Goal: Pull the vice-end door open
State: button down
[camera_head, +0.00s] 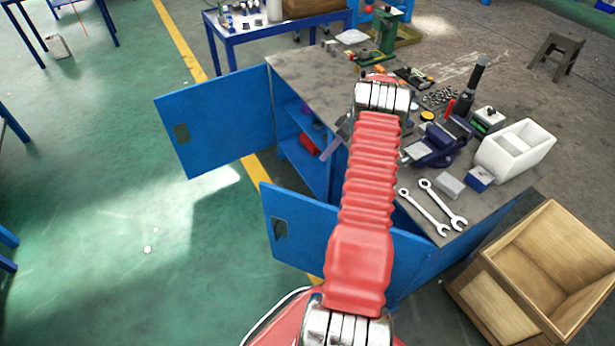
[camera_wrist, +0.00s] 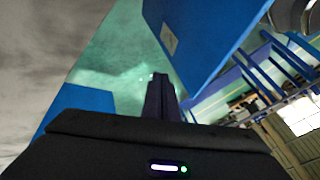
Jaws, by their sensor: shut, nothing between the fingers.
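The blue workbench cabinet has a grey top (camera_head: 300,70) with a blue vice (camera_head: 435,145) on its right part. The vice-end door (camera_head: 305,230) is the nearer blue door. It stands swung out from the cabinet, with a dark handle recess (camera_head: 280,229) near its free edge; my red arm crosses in front of it. The other door (camera_head: 215,120) also stands wide open at the left. My gripper (camera_wrist: 160,80) is shut and empty in the wrist view, apart from a blue door panel (camera_wrist: 205,40) with a pale handle plate. I cannot tell which door that is.
Shelves (camera_head: 300,140) with a red item show inside the cabinet. Two wrenches (camera_head: 432,205), a white bin (camera_head: 515,148) and small tools lie on the top. A wooden crate (camera_head: 545,270) stands at the right.

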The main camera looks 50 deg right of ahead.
jog(key=w+a+f, duration=0.1)
jog(key=a+f, duration=0.7)
jog(key=a, duration=0.1)
jog(key=shift+w+a, duration=0.15)
jog(key=shift+w, duration=0.25)
jog(key=shift+a, duration=0.15)
dwell(0.4)
